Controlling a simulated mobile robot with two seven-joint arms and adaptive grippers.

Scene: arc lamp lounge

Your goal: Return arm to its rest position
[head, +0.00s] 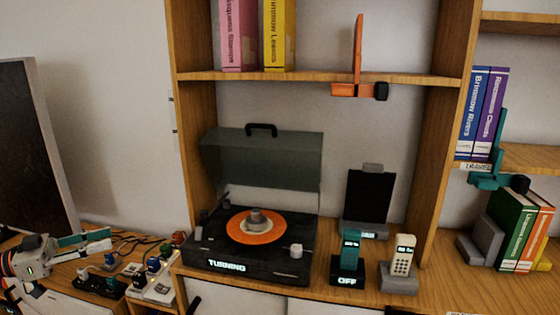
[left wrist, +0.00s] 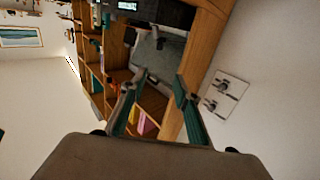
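My left gripper (head: 98,239) is at the lower left of the head view, above the low surface left of the turntable. In the left wrist view its two teal fingers (left wrist: 161,82) stand apart with nothing between them, so it is open. My right gripper is in neither view. The black turntable (head: 247,247) stands on the shelf with its lid (head: 265,158) raised. An orange record (head: 257,229) lies on it, and the front label reads "TURNING". My left gripper is apart from the turntable.
Small switch-like devices (head: 152,287) and cables crowd the surface by my left gripper. A dark panel (head: 38,150) rises at far left. A teal handset (head: 348,258) and cream handset (head: 402,262) stand right of the turntable. The left wrist view shows a wall plate (left wrist: 226,94).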

